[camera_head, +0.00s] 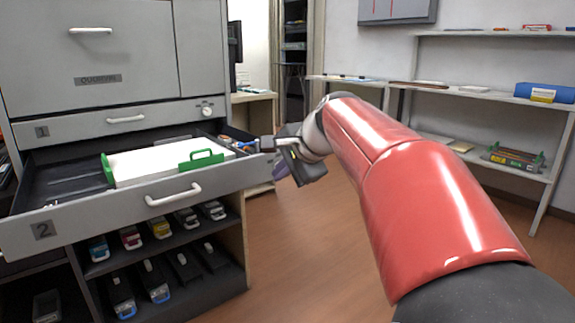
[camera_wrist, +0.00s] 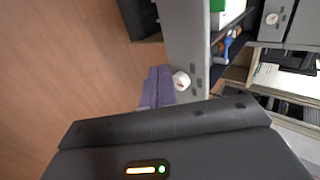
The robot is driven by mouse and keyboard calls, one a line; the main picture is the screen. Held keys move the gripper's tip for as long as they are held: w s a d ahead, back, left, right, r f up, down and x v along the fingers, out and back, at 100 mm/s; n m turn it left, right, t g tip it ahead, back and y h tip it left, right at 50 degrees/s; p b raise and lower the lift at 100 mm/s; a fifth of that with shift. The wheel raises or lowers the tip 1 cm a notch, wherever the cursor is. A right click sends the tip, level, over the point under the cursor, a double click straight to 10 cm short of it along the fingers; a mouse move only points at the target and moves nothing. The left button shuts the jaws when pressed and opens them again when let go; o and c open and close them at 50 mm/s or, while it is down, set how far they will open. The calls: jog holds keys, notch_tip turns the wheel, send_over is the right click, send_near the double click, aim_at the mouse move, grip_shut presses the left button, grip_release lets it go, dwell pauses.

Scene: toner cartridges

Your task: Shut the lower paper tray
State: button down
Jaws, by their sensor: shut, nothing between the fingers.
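The lower paper tray, marked 2, is pulled out, and its grey front (camera_head: 105,215) with a white handle (camera_head: 173,195) stands clear of the cabinet. A white paper stack (camera_head: 150,163) with green guides lies in it. In the wrist view the tray front (camera_wrist: 187,35) runs down the middle, with a white knob (camera_wrist: 181,80) on its face. My gripper (camera_head: 279,170) is at the right end of the tray front. Its purple fingers (camera_wrist: 155,85) are shut and empty, on the outer side of the front by the knob. I cannot tell whether they touch it.
The upper tray (camera_head: 105,123), marked 1, is closed above. Toner cartridges (camera_head: 160,227) stand on shelves below the lower tray. Wall shelves (camera_head: 470,94) with small items are at the right. The wooden floor (camera_head: 300,240) in front of the cabinet's right side is clear.

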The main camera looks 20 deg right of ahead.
aim_at(262, 173)
jog(key=shift+w+a+f, duration=0.1)
jog(key=shift+w+a, duration=0.15)
jog(key=shift+w, duration=0.45)
jog(key=shift+w+a, duration=0.2)
jog(key=shift+w, duration=0.45)
jog(key=shift+w+a+f, duration=0.1)
jog(key=shift+w+a, duration=0.15)
jog(key=shift+w, duration=0.45)
jog(key=shift+w+r, duration=0.1)
